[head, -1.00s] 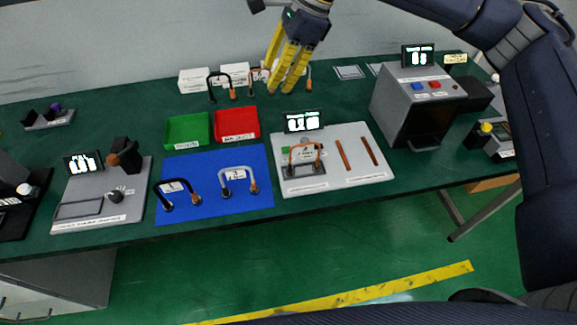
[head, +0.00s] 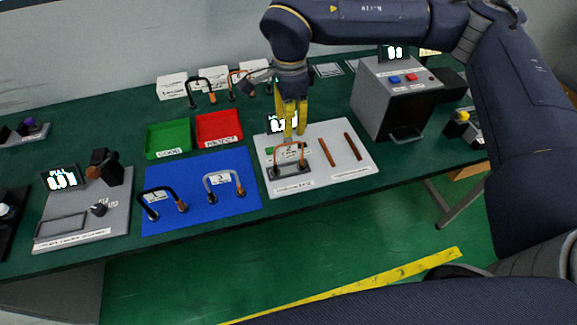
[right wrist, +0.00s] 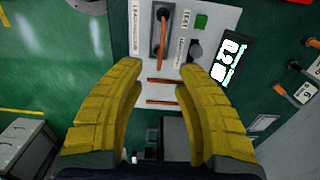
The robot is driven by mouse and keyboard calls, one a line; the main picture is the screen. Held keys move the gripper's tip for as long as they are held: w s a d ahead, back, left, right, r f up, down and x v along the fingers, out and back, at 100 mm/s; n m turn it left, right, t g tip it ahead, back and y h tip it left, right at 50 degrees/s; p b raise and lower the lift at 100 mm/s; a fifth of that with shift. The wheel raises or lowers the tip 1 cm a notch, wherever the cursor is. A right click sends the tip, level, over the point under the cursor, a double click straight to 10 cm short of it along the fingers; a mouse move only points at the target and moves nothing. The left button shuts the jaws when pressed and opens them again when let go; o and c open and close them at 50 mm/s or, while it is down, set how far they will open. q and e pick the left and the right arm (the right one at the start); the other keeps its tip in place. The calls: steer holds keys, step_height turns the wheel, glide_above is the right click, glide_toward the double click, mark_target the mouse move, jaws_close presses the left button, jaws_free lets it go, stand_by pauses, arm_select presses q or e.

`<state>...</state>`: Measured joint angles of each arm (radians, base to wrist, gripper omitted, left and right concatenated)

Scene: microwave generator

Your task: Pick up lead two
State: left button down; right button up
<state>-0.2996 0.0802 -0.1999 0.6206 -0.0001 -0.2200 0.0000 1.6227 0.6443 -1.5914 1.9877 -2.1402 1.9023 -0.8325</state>
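My right gripper (head: 294,132) is above the grey test panel (head: 355,176), fingers pointing down. In the right wrist view (right wrist: 161,68) its yellow fingers are apart with nothing between them. A copper-coloured lead (head: 290,146) arches over the panel's dark slot and also shows in the right wrist view (right wrist: 164,38), beyond the fingertips and apart from them. On the blue mat (head: 200,222) stand a black lead (head: 158,191) and a grey lead (head: 223,176), each by a small label. The label numbers are too small to read surely. My left gripper is out of view.
Green (head: 167,138) and red (head: 218,127) trays stand behind the mat. White boxes (head: 172,86) and more leads (head: 201,82) are at the back. Two copper rods (head: 327,152) lie on the panel. A grey machine (head: 392,105) stands right of it.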

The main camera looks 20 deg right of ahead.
mark_target(289, 142)
steer(key=shift+a+f, duration=0.1)
steer(key=shift+f, duration=4.1)
steer(key=shift+w, duration=0.1)
jaws_close()
